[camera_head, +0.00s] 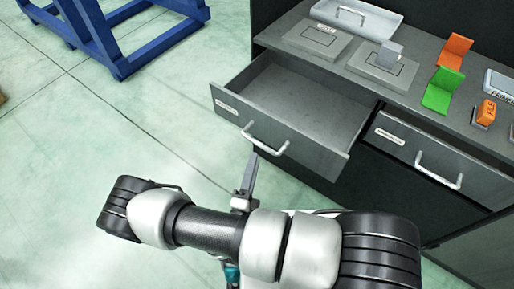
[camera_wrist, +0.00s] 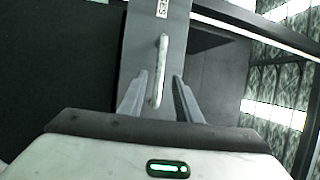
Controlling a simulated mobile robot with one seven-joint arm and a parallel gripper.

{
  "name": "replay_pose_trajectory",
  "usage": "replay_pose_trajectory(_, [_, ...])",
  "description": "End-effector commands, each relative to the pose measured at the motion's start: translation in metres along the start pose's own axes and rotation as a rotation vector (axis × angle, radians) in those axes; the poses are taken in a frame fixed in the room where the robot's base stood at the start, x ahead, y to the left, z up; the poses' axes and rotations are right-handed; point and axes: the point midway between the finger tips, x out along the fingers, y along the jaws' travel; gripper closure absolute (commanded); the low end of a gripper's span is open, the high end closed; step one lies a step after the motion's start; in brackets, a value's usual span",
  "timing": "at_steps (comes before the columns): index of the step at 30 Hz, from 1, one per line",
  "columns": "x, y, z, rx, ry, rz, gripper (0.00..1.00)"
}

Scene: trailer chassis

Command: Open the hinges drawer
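The left drawer (camera_head: 300,104) is pulled out and looks empty inside. Its front carries a pale label (camera_head: 227,107), too small to read, and a light bar handle (camera_head: 264,140). My gripper (camera_head: 251,158) is just in front of and below this handle. In the wrist view my gripper (camera_wrist: 158,82) has its two fingers spread, with the handle (camera_wrist: 158,72) between them and visible gaps at the sides. A label (camera_wrist: 162,8) is partly cut off at the top edge. The right drawer (camera_head: 440,165) is shut, with its own label and handle (camera_head: 438,170).
The grey countertop (camera_head: 412,88) above holds a white tray (camera_head: 356,18), flat grey blocks, an orange bracket (camera_head: 455,52), a green bracket (camera_head: 441,91) and a small orange item (camera_head: 485,112). A blue frame (camera_head: 125,35) stands at the upper left. The floor at left is clear.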

Motion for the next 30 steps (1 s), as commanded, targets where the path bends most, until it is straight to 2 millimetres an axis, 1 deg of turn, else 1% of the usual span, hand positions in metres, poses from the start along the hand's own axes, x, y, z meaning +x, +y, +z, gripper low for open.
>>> replay_pose_trajectory(1, [-0.014, 0.000, 0.000, -0.001, -0.003, 0.001, 0.69])
replay_pose_trajectory(6, [-0.053, 0.000, 0.001, 0.000, -0.003, 0.001, 0.69])
replay_pose_trajectory(9, [-0.072, 0.000, 0.000, -0.001, -0.001, 0.000, 0.69])
replay_pose_trajectory(12, [-0.085, 0.000, 0.000, -0.001, -0.001, 0.000, 0.69])
replay_pose_trajectory(15, [-0.093, 0.000, 0.000, -0.001, 0.000, 0.000, 0.69])
replay_pose_trajectory(18, [-0.096, 0.000, 0.000, -0.001, 0.000, 0.000, 0.69])
replay_pose_trajectory(30, [-0.097, 0.000, 0.000, -0.001, 0.001, 0.000, 0.69])
